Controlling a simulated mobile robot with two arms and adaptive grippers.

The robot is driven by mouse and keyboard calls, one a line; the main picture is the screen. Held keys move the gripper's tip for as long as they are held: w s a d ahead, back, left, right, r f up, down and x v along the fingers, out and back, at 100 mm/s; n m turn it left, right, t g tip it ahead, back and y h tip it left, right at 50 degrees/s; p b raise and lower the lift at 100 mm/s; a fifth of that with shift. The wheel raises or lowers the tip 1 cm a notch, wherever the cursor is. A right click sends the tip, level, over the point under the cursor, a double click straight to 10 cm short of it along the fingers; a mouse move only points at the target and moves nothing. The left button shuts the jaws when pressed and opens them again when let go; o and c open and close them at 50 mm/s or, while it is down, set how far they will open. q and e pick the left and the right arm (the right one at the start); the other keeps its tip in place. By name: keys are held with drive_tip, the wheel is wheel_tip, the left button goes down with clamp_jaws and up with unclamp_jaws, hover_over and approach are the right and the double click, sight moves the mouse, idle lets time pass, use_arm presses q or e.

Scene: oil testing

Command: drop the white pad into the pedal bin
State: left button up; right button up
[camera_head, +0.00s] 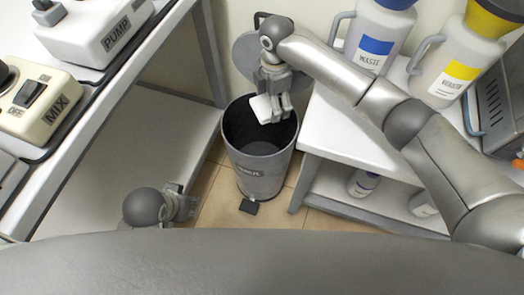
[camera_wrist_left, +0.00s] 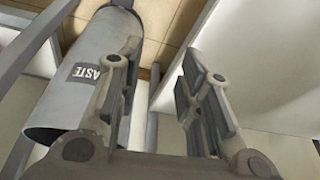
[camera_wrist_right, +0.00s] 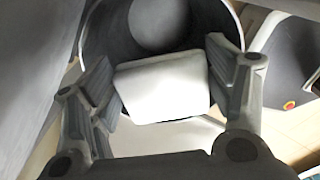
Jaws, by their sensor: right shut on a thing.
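The white pad (camera_head: 265,108) is held in my right gripper (camera_head: 280,106), above the mouth of the pedal bin. In the right wrist view the pad (camera_wrist_right: 163,85) sits between the two fingers of the right gripper (camera_wrist_right: 165,95), with the bin's dark inside behind it. The grey pedal bin (camera_head: 257,168) stands upright on the floor, labelled WASTE, with its round lid (camera_head: 245,55) raised at the back. The bin also shows in the left wrist view (camera_wrist_left: 75,95). My left gripper (camera_wrist_left: 165,75) is open and empty, low in front of the bin.
A white shelf table (camera_head: 325,130) on the right carries waste bottles with blue (camera_head: 380,35) and yellow (camera_head: 460,55) labels. A bench (camera_head: 60,150) on the left holds the PUMP (camera_head: 100,35) and MIX (camera_head: 40,100) devices. The bin's pedal (camera_head: 249,207) faces me on tiled floor.

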use_arm(q)
drive_tip(key=shift+b+v, duration=0.45)
drive_tip(key=shift+v, duration=0.9)
use_arm(e)
drive_tip(key=shift+f, duration=0.5)
use_arm(q)
drive_tip(key=shift+a, duration=0.1)
use_arm(e)
drive_tip(key=o, duration=1.1)
drive_tip(key=shift+c, duration=0.2)
drive_tip(key=shift+r, duration=0.1)
wheel_tip(320, 180, up, 12)
use_arm(q)
drive_tip(key=shift+s, duration=0.15)
